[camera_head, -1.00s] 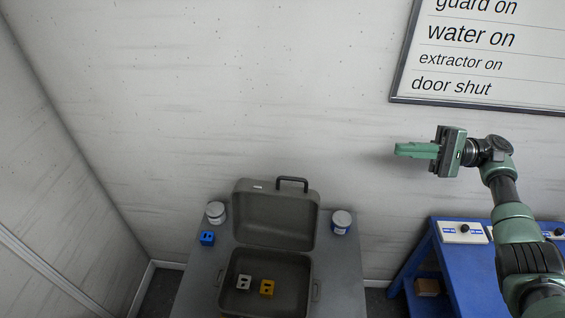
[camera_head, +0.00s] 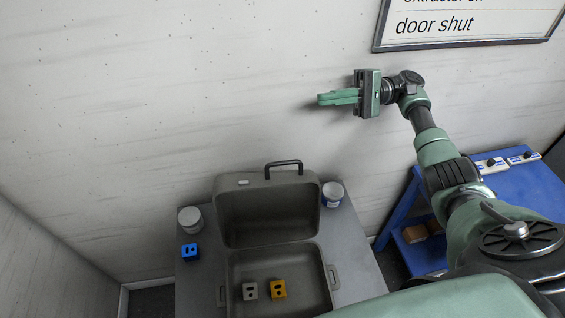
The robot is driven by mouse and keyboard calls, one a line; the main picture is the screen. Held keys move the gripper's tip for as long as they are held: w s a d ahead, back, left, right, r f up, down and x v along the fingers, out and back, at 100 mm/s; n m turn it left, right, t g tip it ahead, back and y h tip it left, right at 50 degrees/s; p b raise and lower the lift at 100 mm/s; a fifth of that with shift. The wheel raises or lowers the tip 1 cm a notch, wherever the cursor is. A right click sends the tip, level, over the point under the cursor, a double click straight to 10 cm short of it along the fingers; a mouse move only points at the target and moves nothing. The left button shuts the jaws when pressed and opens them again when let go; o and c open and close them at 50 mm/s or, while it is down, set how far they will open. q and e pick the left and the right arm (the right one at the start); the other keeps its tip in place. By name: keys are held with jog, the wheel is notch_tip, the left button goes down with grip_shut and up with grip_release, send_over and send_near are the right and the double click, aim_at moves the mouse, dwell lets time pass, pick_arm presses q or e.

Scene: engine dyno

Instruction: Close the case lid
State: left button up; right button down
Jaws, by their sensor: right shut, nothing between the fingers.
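The grey-brown case stands open on a grey table (camera_head: 360,262). Its lid (camera_head: 266,212) is raised upright at the back, with a dark handle (camera_head: 284,164) on its top edge. The case's lower half (camera_head: 315,290) holds a grey block (camera_head: 250,291) and an orange block (camera_head: 279,290). My right gripper (camera_head: 322,99) is shut and empty, in front of the wall, above and to the right of the lid and apart from it. Its fingers point left. My left gripper is not in view.
A blue block (camera_head: 190,252) and a white-lidded jar (camera_head: 190,219) stand left of the case. Another jar (camera_head: 332,194) stands right of the lid. A blue bench (camera_head: 500,200) with white switch boxes is at the right. A wall sign (camera_head: 470,25) hangs above.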

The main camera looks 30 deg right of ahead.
notch_tip(320, 180, down, 6)
jog(key=b, duration=1.4)
send_near(287, 167)
jog(key=w+d+r, duration=0.1)
jog(key=w+r, duration=0.1)
jog(key=w, duration=0.1)
jog(key=a+p, duration=0.2)
jog(key=a, duration=0.1)
jog(key=s+a+r+p, duration=0.1)
jog(key=a+p, duration=0.1)
jog(key=a, duration=0.2)
jog(key=a+r+p, duration=0.1)
jog(key=a+p, duration=0.1)
jog(key=a, duration=0.1)
jog(key=shift+s+a+r+p, duration=0.15)
jog(key=shift+s+a+p, duration=0.05)
jog(key=shift+a+p, duration=0.15)
jog(key=shift+s+r, duration=0.15)
jog(key=shift+s, duration=0.3)
jog(key=shift+a, duration=0.1)
